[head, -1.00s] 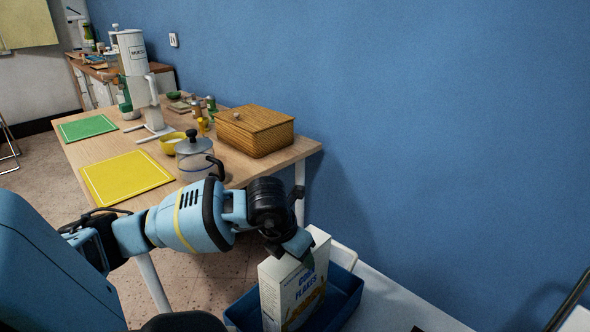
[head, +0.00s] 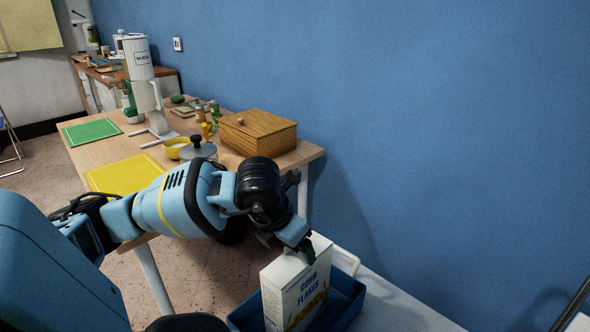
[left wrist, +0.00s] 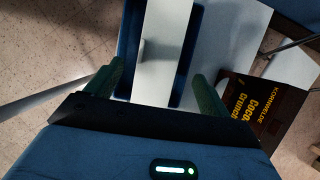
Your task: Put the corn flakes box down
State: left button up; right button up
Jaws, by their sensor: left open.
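The corn flakes box (head: 297,292) is white with blue lettering. It stands upright in the blue tray (head: 348,294) at the bottom of the head view. My left gripper (head: 304,250) is at the box's top edge. In the left wrist view, its two green fingers (left wrist: 158,74) are spread apart. The pale top of the box (left wrist: 165,50) shows between and beyond them, with a blue tray wall (left wrist: 188,45) beside it. The box's base is hidden. My right gripper is not in view.
The tray sits on a white surface (head: 400,310) against the blue wall. A dark Coco Crunch box (left wrist: 252,108) lies right of the gripper in the left wrist view. A wooden table (head: 150,150) behind my arm holds a wicker box (head: 258,135), a yellow mat and jars.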

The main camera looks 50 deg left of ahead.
pick_arm(q)
jog(key=shift+p+v, duration=0.3)
jog(key=shift+v, duration=2.35)
